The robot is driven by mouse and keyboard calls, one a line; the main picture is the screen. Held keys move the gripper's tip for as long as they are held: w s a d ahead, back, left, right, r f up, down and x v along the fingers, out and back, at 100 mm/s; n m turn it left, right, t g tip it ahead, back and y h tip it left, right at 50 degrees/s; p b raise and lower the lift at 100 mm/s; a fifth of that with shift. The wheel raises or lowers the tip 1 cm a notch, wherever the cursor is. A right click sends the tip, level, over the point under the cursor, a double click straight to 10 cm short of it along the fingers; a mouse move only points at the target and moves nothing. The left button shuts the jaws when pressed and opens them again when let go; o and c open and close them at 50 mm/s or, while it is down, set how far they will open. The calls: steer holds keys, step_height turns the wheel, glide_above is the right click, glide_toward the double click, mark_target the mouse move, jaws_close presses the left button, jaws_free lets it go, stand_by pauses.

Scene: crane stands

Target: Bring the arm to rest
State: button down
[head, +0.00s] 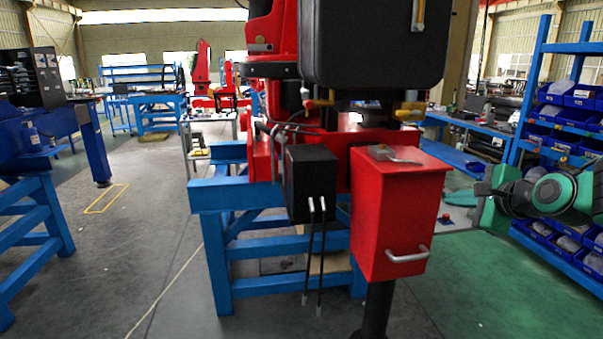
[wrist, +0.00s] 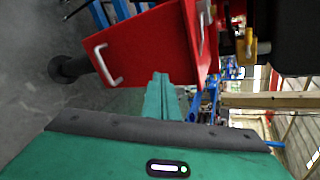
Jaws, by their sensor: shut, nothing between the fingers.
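My gripper (wrist: 160,78) shows in the wrist view as green fingers closed together, with nothing between them. Its tips appear in front of the red box in that picture; the gap to the box cannot be judged. My green and black arm (head: 551,195) enters from the right edge in the head view, at the right of the red box and apart from it in the picture.
The red box (head: 391,220) with a pale handle stands on a black post; it also shows in the wrist view (wrist: 150,45). A blue stand (head: 218,195) carries red crane machinery. A blue rack (head: 526,85) with bins stands behind my arm. Green floor at front right is clear.

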steer(key=s+d+f+n+g, duration=0.1)
steer(key=s+f+n+g, duration=0.3)
steer(key=s, duration=0.7)
steer(key=s+d+f+n+g+h, duration=0.1)
steer(key=s+f+n+g, duration=0.3)
steer(key=s, duration=0.8)
steer(key=s+d+f+n+g, duration=0.2)
steer(key=s+f+n+g, duration=0.2)
steer(key=s, duration=0.7)
steer(key=n, duration=0.2)
steer(key=shift+s+d+f+n+g+h, duration=0.25)
steer(key=shift+f+n+g+h, duration=0.15)
steer(key=shift+w+f, duration=0.25)
steer(key=shift+w, duration=0.4)
steer(key=shift+d, duration=0.1)
